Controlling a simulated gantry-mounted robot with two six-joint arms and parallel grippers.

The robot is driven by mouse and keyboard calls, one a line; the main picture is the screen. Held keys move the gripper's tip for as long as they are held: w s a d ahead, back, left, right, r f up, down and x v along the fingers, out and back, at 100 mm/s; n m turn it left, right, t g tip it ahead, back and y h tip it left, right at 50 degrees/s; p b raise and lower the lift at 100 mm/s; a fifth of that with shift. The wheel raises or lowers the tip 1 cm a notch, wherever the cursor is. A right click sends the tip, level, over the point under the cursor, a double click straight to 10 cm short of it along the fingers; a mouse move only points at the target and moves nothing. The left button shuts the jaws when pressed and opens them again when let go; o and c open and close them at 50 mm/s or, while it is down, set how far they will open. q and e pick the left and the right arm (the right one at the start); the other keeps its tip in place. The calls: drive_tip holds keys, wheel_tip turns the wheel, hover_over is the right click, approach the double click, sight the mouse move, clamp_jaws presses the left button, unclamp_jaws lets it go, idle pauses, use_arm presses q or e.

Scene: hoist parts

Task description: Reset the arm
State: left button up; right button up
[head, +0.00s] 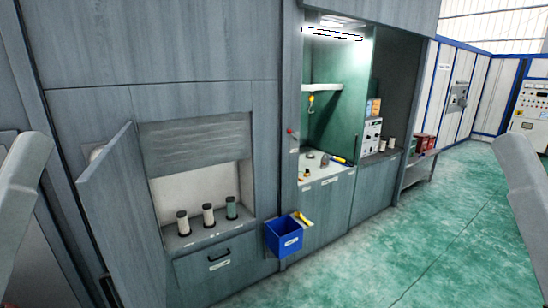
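Part of my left arm (22,185) shows at the left edge, and part of my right arm (532,185) shows at the right edge. Both are plain grey links raised toward the camera. Neither gripper's fingers can be seen, and nothing held is visible. Both arms are apart from the cabinets.
An open cabinet door (120,220) swings out at left beside a niche with three cylinders (208,215). A lit green bay (330,110) holds a yellow hook (311,101) and small parts. A blue bin (285,238) hangs in front. The green floor (430,250) at right is clear.

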wheel_tip(320, 180, up, 23)
drive_tip(key=p, duration=2)
